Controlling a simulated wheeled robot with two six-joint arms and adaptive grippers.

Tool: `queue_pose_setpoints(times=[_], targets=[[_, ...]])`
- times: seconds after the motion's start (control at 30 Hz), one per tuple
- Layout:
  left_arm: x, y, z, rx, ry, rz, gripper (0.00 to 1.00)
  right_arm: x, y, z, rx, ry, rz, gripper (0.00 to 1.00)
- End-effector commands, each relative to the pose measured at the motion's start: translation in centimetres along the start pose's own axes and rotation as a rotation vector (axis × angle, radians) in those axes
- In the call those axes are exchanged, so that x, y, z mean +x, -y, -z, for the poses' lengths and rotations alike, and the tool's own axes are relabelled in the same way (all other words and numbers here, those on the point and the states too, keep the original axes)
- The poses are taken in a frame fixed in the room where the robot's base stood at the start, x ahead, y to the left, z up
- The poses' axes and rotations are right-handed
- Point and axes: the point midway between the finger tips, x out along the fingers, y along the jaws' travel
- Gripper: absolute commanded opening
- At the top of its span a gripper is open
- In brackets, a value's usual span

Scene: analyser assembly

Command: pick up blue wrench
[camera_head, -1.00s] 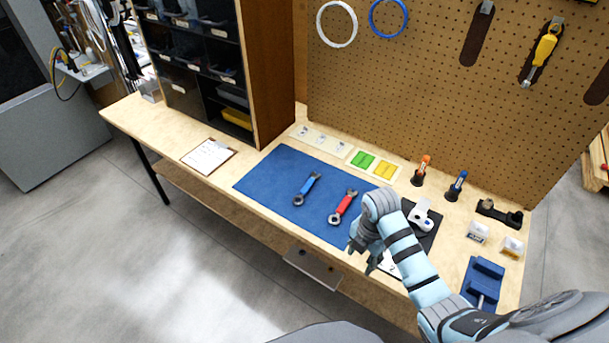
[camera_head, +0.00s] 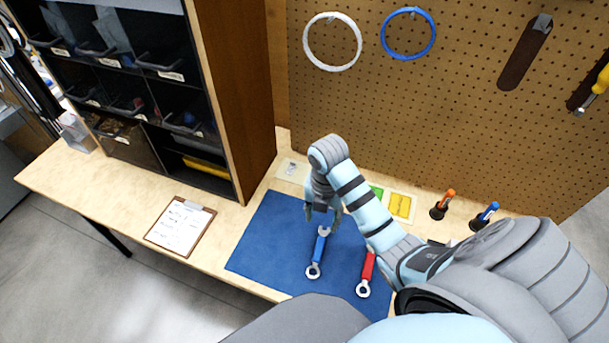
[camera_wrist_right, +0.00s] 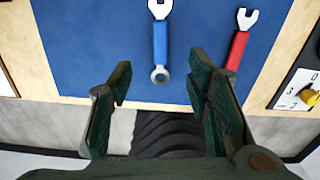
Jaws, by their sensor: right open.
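The blue wrench (camera_head: 318,252) lies on the blue mat (camera_head: 262,240), its ring end toward the front edge of the bench. My right gripper (camera_head: 322,217) is open and empty above the mat, over the open-jaw end of the blue wrench in the head view. In the right wrist view the blue wrench (camera_wrist_right: 160,45) lies ahead of the open fingers (camera_wrist_right: 160,88), its ring end between their lines, not held. The red wrench (camera_head: 367,272) lies to its right, partly hidden by my arm in the head view. My left gripper is not in view.
A clipboard (camera_head: 180,226) lies left of the mat. A dark bin cabinet (camera_head: 230,90) stands behind it.

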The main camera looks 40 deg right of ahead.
Motion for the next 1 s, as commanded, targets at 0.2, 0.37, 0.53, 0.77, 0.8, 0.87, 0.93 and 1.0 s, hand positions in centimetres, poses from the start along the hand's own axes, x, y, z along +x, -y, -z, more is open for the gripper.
queue_pose_setpoints(times=[0.2,0.37,0.53,0.77,0.8,0.87,0.93,1.0], targets=[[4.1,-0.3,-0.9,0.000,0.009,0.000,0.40,5.5,0.2,0.4,-0.002,-0.001,-0.001,0.45],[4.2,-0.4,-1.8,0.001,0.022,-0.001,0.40,8.6,-0.1,0.2,-0.002,-0.003,0.001,0.45],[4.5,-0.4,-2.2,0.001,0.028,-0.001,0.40,10.9,-0.6,0.6,-0.002,-0.005,0.001,0.45],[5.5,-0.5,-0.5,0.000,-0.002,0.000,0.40,14.5,-0.8,1.0,0.001,-0.001,0.002,0.45],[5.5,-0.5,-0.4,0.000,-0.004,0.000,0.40,14.5,-0.8,1.0,0.000,0.000,0.001,0.45],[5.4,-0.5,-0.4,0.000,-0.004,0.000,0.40,14.5,-0.8,1.0,0.000,0.000,0.001,0.45],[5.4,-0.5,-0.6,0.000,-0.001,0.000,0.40,14.4,-0.8,1.0,0.000,0.000,0.001,0.45],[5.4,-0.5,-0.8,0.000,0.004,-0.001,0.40,14.4,-0.8,1.0,0.000,0.000,0.001,0.37]])
